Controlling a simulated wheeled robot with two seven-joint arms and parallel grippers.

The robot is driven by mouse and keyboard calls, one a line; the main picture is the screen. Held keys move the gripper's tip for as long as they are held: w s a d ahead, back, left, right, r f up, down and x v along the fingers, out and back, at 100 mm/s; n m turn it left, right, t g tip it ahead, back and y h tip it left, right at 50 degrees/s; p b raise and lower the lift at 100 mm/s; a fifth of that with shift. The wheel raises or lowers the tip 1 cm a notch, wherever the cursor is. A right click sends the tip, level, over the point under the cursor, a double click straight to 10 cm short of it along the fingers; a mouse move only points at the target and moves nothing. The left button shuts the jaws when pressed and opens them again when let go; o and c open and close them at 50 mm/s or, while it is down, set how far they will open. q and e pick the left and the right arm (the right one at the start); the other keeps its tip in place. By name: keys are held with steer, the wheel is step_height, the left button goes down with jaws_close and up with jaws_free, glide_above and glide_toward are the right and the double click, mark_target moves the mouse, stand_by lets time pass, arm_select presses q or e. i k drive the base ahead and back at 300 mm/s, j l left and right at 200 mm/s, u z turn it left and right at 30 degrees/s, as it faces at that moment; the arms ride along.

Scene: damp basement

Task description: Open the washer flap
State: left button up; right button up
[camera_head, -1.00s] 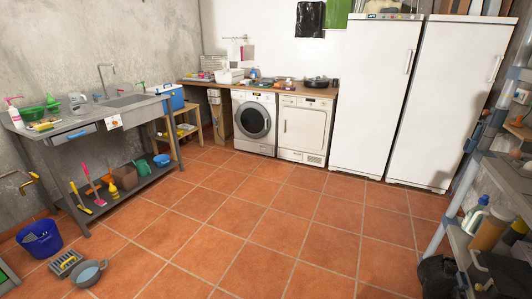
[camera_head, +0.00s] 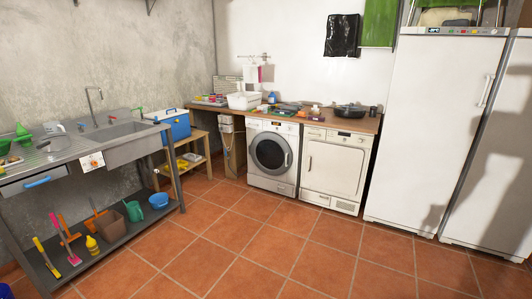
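The white front-loading washer (camera_head: 272,154) stands against the back wall, under the wooden counter. Its round dark door (camera_head: 270,152) with a grey ring looks shut. A control panel with a dark display runs along its top front, with a drawer at the left of it. A narrow strip runs along its base; whether a small flap is there is too small to tell. A second white machine (camera_head: 333,167) with a squarish front door stands just right of it. Neither of my grippers shows in the view.
Open tiled floor (camera_head: 260,245) lies in front of the washer. A metal sink bench (camera_head: 112,154) with tools on its lower shelf stands at left. Tall white fridges (camera_head: 436,130) stand at right.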

mark_target(285, 190)
steer(key=i, duration=1.35)
steer(key=i+j+z, duration=0.1)
steer(key=i, duration=1.3)
